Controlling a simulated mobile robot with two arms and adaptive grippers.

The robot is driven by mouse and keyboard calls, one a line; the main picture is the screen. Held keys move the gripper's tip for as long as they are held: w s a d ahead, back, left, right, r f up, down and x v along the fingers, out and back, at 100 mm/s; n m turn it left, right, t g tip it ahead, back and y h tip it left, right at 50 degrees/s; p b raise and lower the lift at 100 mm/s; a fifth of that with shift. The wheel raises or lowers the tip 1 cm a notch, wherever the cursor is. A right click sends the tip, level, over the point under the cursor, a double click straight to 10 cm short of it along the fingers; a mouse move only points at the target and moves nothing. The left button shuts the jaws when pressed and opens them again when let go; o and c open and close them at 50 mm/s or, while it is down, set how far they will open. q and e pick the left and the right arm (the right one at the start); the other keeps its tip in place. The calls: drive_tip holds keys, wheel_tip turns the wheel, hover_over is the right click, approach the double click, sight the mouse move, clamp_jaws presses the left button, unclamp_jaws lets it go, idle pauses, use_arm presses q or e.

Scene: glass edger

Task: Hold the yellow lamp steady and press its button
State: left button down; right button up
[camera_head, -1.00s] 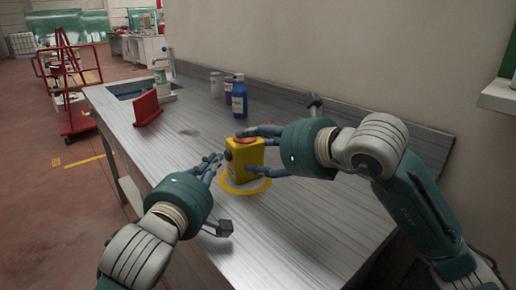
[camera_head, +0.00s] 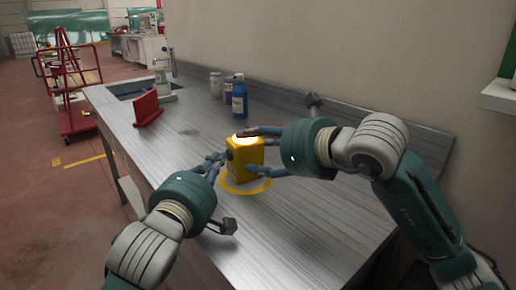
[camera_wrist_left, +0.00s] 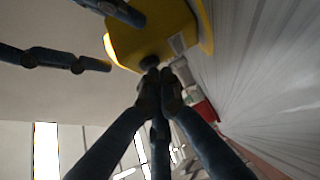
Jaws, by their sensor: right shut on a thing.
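The yellow lamp (camera_head: 239,158) stands upright on the grey bench, inside a yellow ring (camera_head: 248,190). Its top (camera_head: 244,140) glows bright. My right gripper (camera_head: 256,152) is shut on the lamp from the right, with fingers at its top and side. My left gripper (camera_head: 218,160) is at the lamp's left side. In the left wrist view, the left gripper's fingers (camera_wrist_left: 158,80) are closed together, with their tips at a dark round button (camera_wrist_left: 149,61) on the yellow lamp (camera_wrist_left: 155,35). The tips partly hide the button, so contact is hard to judge.
A blue bottle (camera_head: 239,98) and smaller containers (camera_head: 216,84) stand behind the lamp near the wall. A red stand (camera_head: 147,110) and a sink (camera_head: 130,88) are at the bench's far left. The bench front right is clear.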

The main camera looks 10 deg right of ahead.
use_arm(q)
drive_tip(key=shift+s+a, duration=0.2)
use_arm(e)
drive_tip(key=shift+a+f, duration=0.1)
drive_tip(key=shift+f, duration=0.3)
use_arm(q)
drive_tip(key=shift+s+a, duration=0.35)
drive_tip(key=shift+a, duration=0.6)
drive_tip(key=shift+s+a, duration=0.3)
drive_tip(key=shift+a, duration=0.7)
drive_tip(key=shift+s+a, duration=0.35)
drive_tip(key=shift+a, duration=0.6)
use_arm(e)
drive_tip(key=o, duration=1.3)
drive_tip(key=shift+o, duration=1)
drive_tip(key=shift+w, duration=0.1)
drive_tip(key=shift+r, duration=0.2)
